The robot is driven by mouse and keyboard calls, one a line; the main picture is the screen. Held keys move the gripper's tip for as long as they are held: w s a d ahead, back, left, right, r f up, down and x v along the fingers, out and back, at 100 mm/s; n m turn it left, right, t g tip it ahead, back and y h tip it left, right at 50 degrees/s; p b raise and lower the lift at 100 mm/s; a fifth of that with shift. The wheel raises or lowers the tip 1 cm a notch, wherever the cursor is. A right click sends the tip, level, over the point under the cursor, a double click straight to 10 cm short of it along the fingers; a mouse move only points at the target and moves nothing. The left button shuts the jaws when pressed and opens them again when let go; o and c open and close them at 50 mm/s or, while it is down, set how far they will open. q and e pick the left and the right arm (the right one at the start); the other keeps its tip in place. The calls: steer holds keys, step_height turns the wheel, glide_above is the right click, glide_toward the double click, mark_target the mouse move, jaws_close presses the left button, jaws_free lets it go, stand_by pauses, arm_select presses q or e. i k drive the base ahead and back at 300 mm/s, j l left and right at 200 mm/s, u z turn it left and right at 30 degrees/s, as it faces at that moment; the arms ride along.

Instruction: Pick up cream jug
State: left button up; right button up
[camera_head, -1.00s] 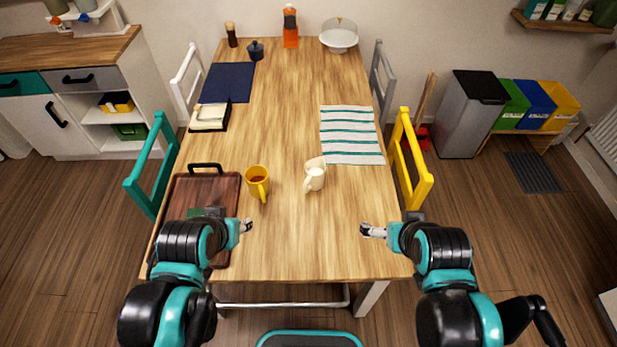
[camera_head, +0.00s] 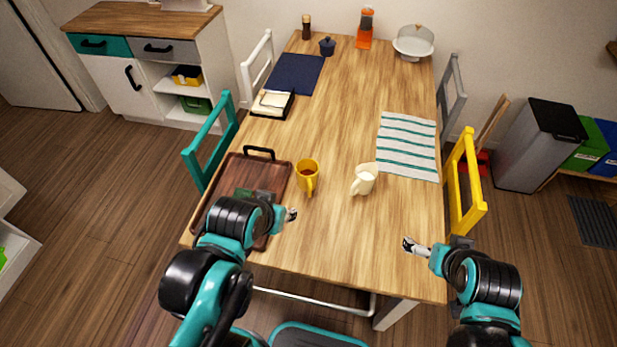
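The cream jug (camera_head: 365,180) is a small white jug with pale contents, standing upright on the wooden table (camera_head: 335,225). Its handle points to the lower left, toward the front edge. My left gripper (camera_head: 291,215) is in front of and left of the jug, beside the tray's right edge, apart from the jug. My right gripper (camera_head: 411,246) is in front of and right of the jug, near the table's front right, also apart from it. Both grippers look empty, but their fingers are too small to tell open from shut.
A yellow mug (camera_head: 307,176) of brown drink stands left of the jug. A dark wooden tray (camera_head: 270,167) lies at the left. A striped cloth (camera_head: 408,147) lies behind the jug to the right. A yellow chair (camera_head: 466,185) stands at the right edge. The table between my grippers is clear.

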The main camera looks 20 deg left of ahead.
mark_target(365, 175)
steer(key=u, duration=1.25)
steer(key=k+l+u, duration=0.1)
steer(key=l+u, duration=0.15)
steer(key=k+l+u, duration=0.1)
steer(key=l+u, duration=0.2)
